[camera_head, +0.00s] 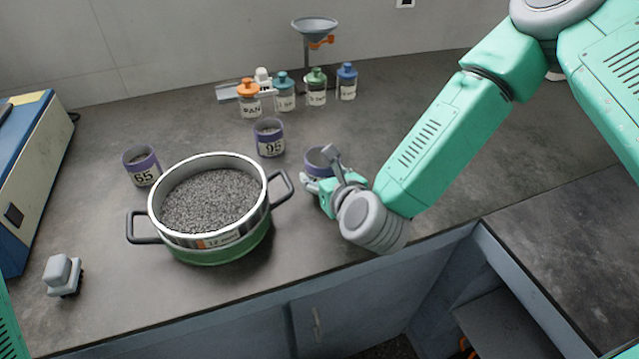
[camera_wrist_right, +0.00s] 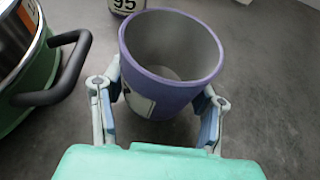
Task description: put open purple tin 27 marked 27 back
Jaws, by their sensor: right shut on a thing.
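An open purple tin (camera_head: 318,158) stands right of the green pot in the head view, partly hidden by my right gripper (camera_head: 324,188). In the right wrist view the tin (camera_wrist_right: 170,85) is upright and looks empty inside. My right gripper (camera_wrist_right: 160,105) has one finger on each side of it and is shut on it. A pale label shows on its left side, but its number cannot be read. I cannot tell whether its base touches the counter. My left gripper is not in view.
A green pot (camera_head: 215,250) of grey grains, with two black handles, stands close to the left. Purple tins marked 65 (camera_head: 143,167) and 95 (camera_head: 269,138) stand nearby. Several lidded jars (camera_head: 285,92) and a funnel stand (camera_head: 314,28) are at the back. The counter's right part is clear.

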